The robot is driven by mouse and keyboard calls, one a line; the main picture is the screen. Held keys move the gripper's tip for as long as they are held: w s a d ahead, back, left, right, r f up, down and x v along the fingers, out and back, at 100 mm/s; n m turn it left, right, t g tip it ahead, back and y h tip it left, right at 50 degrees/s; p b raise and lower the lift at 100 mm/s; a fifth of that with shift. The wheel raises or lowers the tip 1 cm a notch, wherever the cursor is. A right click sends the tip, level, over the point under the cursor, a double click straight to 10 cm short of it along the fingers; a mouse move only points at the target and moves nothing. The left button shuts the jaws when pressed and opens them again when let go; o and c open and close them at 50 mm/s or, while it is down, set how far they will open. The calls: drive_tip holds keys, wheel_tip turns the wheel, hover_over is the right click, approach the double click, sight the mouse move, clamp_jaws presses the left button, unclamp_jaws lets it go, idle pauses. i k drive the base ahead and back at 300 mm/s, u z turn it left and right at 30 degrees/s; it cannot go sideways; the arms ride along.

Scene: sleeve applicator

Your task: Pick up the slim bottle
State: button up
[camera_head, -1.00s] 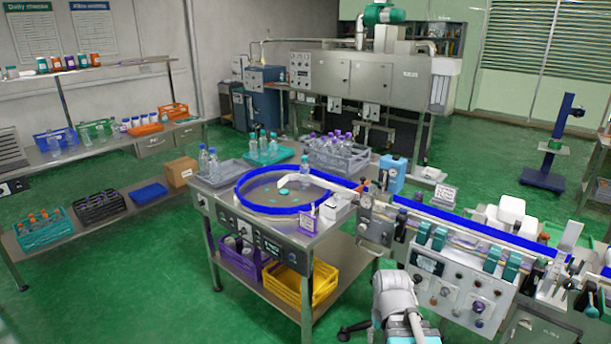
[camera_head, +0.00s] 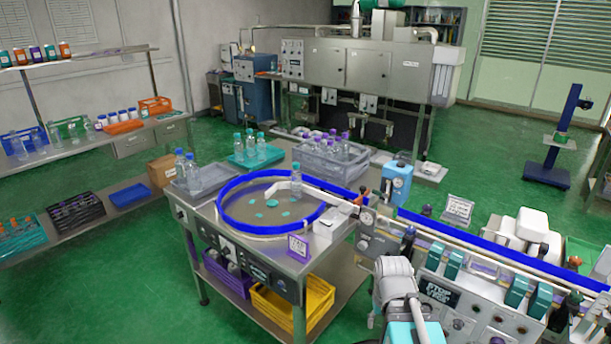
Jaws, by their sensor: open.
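Several clear bottles stand on the near table, and I cannot tell for sure which is the slim bottle. One clear bottle with a blue-green cap (camera_head: 296,179) stands upright at the far side of the blue-rimmed round table (camera_head: 222,218). Two clear bottles with blue caps (camera_head: 192,172) stand in the grey tray (camera_head: 214,183) at its left. Teal-capped bottles (camera_head: 250,146) stand in a teal tray, and purple-capped ones (camera_head: 333,146) in a grey crate. Part of my arm shows at the bottom, right of centre; my gripper's fingers do not show.
A conveyor with blue rails (camera_head: 490,248) runs right from the round table. A blue box-like device (camera_head: 397,184) stands where they meet. Purple and yellow crates (camera_head: 290,312) sit on the lower shelf. Shelves with more bottles line the left wall. Green floor is open at left front.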

sight(296, 174)
drive_tip(key=i, duration=0.95)
drive_tip(key=u, duration=0.05)
